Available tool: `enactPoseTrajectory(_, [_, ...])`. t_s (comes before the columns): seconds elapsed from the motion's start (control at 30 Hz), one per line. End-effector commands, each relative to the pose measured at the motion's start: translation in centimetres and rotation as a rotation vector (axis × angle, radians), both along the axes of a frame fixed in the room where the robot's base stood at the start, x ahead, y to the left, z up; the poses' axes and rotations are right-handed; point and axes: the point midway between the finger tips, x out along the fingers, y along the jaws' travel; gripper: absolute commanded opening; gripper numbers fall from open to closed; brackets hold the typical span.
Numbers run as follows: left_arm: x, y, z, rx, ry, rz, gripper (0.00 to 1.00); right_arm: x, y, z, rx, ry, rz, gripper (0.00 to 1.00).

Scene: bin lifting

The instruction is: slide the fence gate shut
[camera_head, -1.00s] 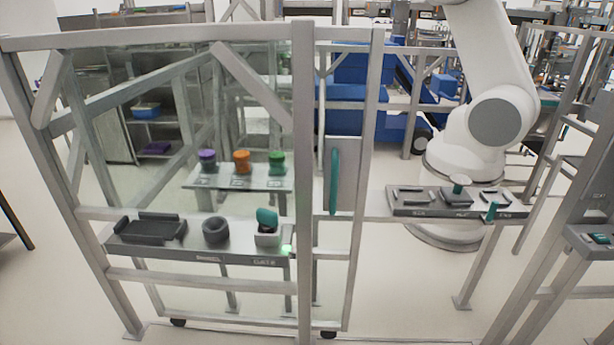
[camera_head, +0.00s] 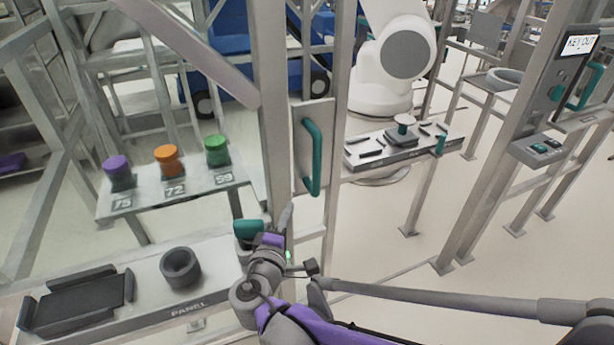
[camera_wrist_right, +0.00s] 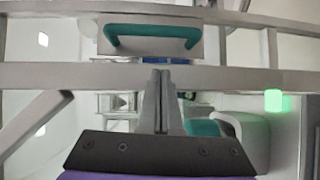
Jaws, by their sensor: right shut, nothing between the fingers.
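The fence gate (camera_head: 338,110) is a grey metal frame, and a wide gap lies between its right edge and the fence post to the right. Its upright teal handle (camera_head: 312,158) is on a grey plate. My right gripper (camera_head: 286,215) is below and left of the handle, apart from it, with the fingers shut and empty. In the right wrist view the shut fingers (camera_wrist_right: 161,90) point toward a grey bar. The handle (camera_wrist_right: 152,36) shows beyond that bar, not held. My left gripper is out of view.
A grey panel shelf (camera_head: 215,285) with a dark tray (camera_head: 75,300) and a black ring (camera_head: 180,267) is at left. A screen reading "KEY OUT" (camera_head: 580,42) is on the right post. A white robot arm (camera_head: 400,50) stands behind the gap. The gap's floor is clear.

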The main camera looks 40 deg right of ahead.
Motion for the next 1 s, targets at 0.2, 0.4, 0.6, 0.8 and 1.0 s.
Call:
enactPoseTrajectory(0.2, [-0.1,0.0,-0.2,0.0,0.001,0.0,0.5,1.3,-0.3,1.3,-0.088,-0.019,0.014,0.0])
enactPoseTrajectory(0.4, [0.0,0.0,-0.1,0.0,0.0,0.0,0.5,3.2,-3.0,1.3,-0.089,-0.017,0.011,0.0])
enactPoseTrajectory(0.6, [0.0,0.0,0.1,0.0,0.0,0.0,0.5,5.8,-6.6,1.3,-0.087,-0.018,0.01,0.0])
enactPoseTrajectory(0.8, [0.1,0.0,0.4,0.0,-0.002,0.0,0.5,6.4,-9.8,1.4,-0.086,-0.017,0.011,0.0])
enactPoseTrajectory(1.0, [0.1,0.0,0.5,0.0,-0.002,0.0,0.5,6.2,-11.4,1.3,-0.086,-0.017,0.014,0.0])
